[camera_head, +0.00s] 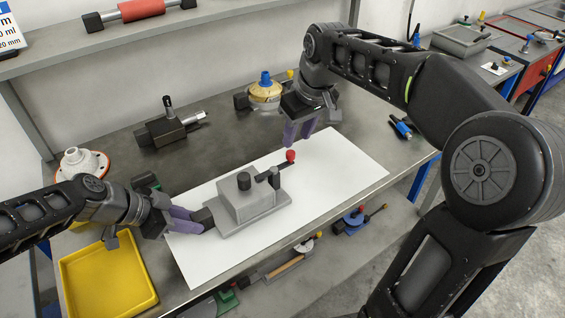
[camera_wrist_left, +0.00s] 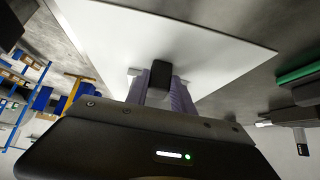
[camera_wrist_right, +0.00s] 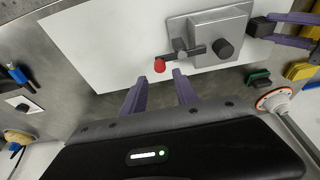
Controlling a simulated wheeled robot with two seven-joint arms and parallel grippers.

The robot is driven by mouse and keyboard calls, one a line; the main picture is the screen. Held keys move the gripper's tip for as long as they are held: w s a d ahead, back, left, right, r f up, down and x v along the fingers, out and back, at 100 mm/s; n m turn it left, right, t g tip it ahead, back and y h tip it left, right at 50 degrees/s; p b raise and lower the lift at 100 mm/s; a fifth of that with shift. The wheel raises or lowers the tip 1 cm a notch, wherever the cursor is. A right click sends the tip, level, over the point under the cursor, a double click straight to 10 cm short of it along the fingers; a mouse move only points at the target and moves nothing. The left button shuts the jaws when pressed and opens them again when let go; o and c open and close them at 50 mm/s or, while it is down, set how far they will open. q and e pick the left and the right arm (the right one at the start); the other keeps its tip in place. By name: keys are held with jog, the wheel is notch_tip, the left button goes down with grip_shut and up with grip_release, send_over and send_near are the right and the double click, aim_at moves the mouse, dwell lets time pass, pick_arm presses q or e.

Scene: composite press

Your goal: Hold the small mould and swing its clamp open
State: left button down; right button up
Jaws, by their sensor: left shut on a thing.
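The small mould (camera_head: 252,206) is a grey block on a flat base, standing on a white sheet. My left gripper (camera_head: 203,219) is shut on the black side handle (camera_head: 208,217) of the mould; the handle also shows in the left wrist view (camera_wrist_left: 161,72). My right gripper (camera_head: 305,121) is open and empty above the sheet, behind the red ball. In the right wrist view the red ball (camera_wrist_right: 159,65) lies just beyond the open fingertips (camera_wrist_right: 163,75), apart from them.
The white sheet (camera_head: 345,175) is clear around the mould. A yellow tray (camera_head: 108,278) is at the front left. A blue-handled tool (camera_head: 401,127) lies at the right.

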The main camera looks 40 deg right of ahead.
aim_at(291, 153)
jog(key=shift+x, duration=3.55)
grip_shut()
jog(key=shift+d, duration=0.1)
